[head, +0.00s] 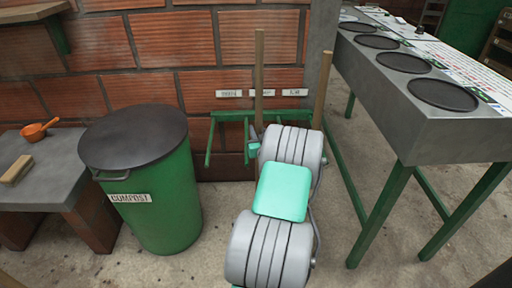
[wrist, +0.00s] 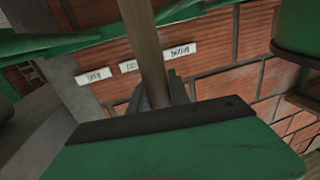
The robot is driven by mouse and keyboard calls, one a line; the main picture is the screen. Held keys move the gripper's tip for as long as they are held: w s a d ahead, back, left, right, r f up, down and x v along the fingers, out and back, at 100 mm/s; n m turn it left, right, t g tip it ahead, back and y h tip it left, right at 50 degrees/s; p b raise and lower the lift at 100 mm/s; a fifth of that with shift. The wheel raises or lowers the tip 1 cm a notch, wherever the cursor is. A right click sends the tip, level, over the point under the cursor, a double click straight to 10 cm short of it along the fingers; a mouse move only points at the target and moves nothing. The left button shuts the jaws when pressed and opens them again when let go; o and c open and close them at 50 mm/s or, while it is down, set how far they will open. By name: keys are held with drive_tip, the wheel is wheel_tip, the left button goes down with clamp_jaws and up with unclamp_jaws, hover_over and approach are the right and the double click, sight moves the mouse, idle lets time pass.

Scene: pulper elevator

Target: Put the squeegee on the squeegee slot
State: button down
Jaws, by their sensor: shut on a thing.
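In the head view a long wooden handle (head: 259,75) stands nearly upright in front of the brick wall, taken to be the squeegee's. My gripper (head: 258,134) is at its lower part, mostly hidden behind my arm. In the wrist view, turned upside down, the dark fingers of my gripper (wrist: 165,95) are shut around the wooden handle (wrist: 148,50). The squeegee's head cannot be made out clearly. A green rack (head: 228,115) is on the wall below several small white labels (head: 229,93). I cannot read which label marks the squeegee slot. The handle crosses close to the middle label.
A second wooden handle (head: 323,88) leans right of my arm, its lower end hidden. A green compost bin (head: 160,215) with a dark lid stands left. A grey counter with round dark plates (head: 410,125) stands right. An orange scoop (head: 38,131) lies on the left ledge.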

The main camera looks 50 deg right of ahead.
drive_tip(key=shift+f+b, duration=0.4)
drive_tip(key=shift+f, duration=0.95)
drive_tip(key=shift+f, duration=0.2)
drive_tip(key=c, duration=1.2)
unclamp_jaws()
drive_tip(key=shift+a, duration=0.1)
